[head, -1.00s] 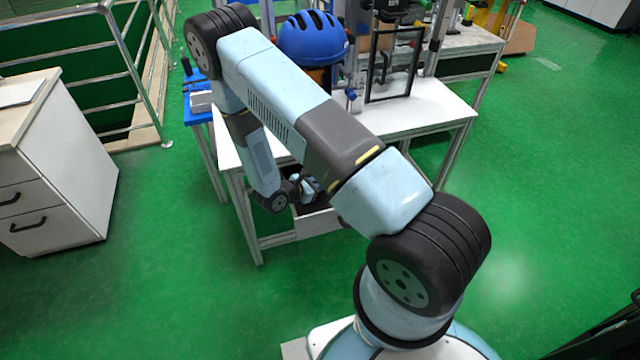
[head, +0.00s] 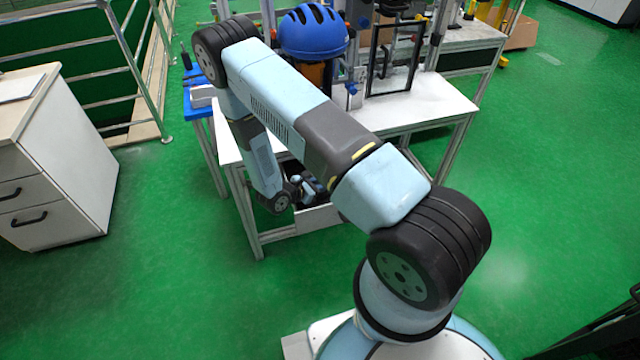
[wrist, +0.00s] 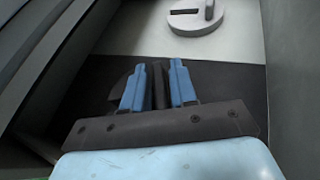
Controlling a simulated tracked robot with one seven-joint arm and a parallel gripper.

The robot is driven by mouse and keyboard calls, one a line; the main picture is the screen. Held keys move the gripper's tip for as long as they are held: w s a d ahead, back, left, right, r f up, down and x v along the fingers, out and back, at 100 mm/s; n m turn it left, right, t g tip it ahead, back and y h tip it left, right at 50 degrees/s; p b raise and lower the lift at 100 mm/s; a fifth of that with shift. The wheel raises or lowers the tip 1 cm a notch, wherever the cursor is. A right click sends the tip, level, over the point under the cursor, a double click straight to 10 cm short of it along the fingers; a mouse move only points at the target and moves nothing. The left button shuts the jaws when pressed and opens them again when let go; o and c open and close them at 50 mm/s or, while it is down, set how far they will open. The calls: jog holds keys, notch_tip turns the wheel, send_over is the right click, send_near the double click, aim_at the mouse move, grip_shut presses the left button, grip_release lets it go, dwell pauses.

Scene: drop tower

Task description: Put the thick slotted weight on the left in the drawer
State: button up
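A round grey slotted weight (wrist: 195,20) lies flat at the top of the wrist view, cut off by the frame edge, with a dark slot and a small upright grey piece on it. My gripper (wrist: 158,72) has its two blue fingers a little apart, and the weight is beyond the fingertips, up and to the right. In the head view my gripper (head: 311,186) is low at the table's front, by the open drawer (head: 318,219). My arm hides much of the drawer.
Grey walls rise at the left and right of the wrist view. A white cabinet (head: 70,165) stands at left, near a metal railing (head: 125,50). Green floor is open at right.

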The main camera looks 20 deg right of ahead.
jog(key=shift+o, duration=1.3)
jog(key=v, duration=1.2)
jog(key=s+d+r+m+g+y, duration=0.1)
jog(key=d+r+m+g, duration=0.2)
jog(key=r, duration=0.7)
jog(key=d+r+m+g+y, duration=0.15)
jog(key=r+m, duration=0.35)
jog(key=r, duration=0.5)
jog(key=s+d+r+m+g+y, duration=0.1)
jog(key=d+r+m, duration=0.25)
jog(key=r, duration=0.65)
jog(key=s+d+r+m+t+y, duration=0.2)
jog(key=s+r+m+t+y, duration=0.4)
jog(key=s+r, duration=1.3)
notch_tip(320, 180, up, 4)
jog(key=m+y, duration=0.3)
jog(key=m, duration=0.1)
jog(key=shift+s, duration=0.4)
